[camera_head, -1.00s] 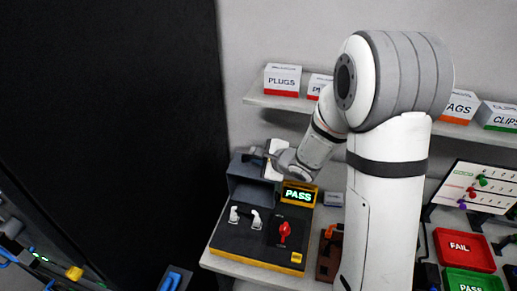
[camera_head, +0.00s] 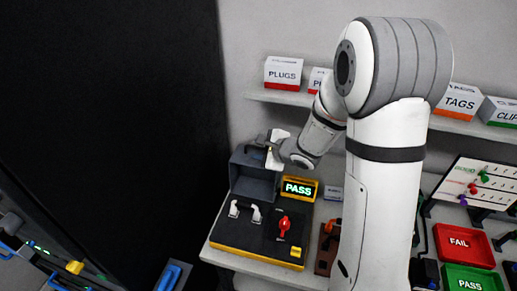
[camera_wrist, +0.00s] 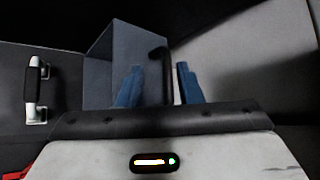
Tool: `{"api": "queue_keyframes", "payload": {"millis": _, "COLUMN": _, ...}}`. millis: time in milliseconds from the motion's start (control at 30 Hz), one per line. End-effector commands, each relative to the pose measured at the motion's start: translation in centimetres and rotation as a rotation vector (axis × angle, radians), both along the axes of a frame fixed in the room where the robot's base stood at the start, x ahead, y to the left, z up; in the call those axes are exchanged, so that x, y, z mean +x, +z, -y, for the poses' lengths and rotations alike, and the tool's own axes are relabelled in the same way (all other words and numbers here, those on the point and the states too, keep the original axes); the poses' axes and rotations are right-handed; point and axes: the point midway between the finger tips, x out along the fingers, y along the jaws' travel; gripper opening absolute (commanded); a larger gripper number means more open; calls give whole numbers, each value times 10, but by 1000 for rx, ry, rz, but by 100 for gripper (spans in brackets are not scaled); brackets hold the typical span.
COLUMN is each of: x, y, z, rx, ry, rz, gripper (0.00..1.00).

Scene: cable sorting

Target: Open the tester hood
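The tester (camera_head: 225,248) is a black unit with yellow edges on the table. My gripper (camera_head: 272,152) is at the hood's upper edge. In the wrist view, the blue fingers of my gripper (camera_wrist: 158,84) are apart, with the black hood handle (camera_wrist: 166,72) between them and gaps visible. The hood wall (camera_wrist: 108,62) is behind the left finger.
My arm covers much of the middle. A shelf (camera_head: 270,97) with labelled boxes runs along the wall behind. Red FAIL (camera_head: 462,246) and green PASS (camera_head: 470,279) trays lie at the right. A dark wall fills the left.

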Motion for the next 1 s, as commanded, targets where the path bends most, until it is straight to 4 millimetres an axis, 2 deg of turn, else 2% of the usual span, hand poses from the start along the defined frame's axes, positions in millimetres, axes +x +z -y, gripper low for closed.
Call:
{"api": "queue_keyframes", "payload": {"millis": 267, "x": -2, "y": 2, "z": 4, "rx": -1, "ry": -4, "rz": -1, "gripper": 32}}
{"api": "queue_keyframes", "payload": {"millis": 700, "x": -42, "y": 37, "z": 39, "rx": -1, "ry": -4, "rz": 1, "gripper": 32}}
{"api": "queue_keyframes", "payload": {"millis": 1000, "x": -49, "y": 42, "z": 44, "rx": -1, "ry": -2, "rz": -1, "gripper": 32}}
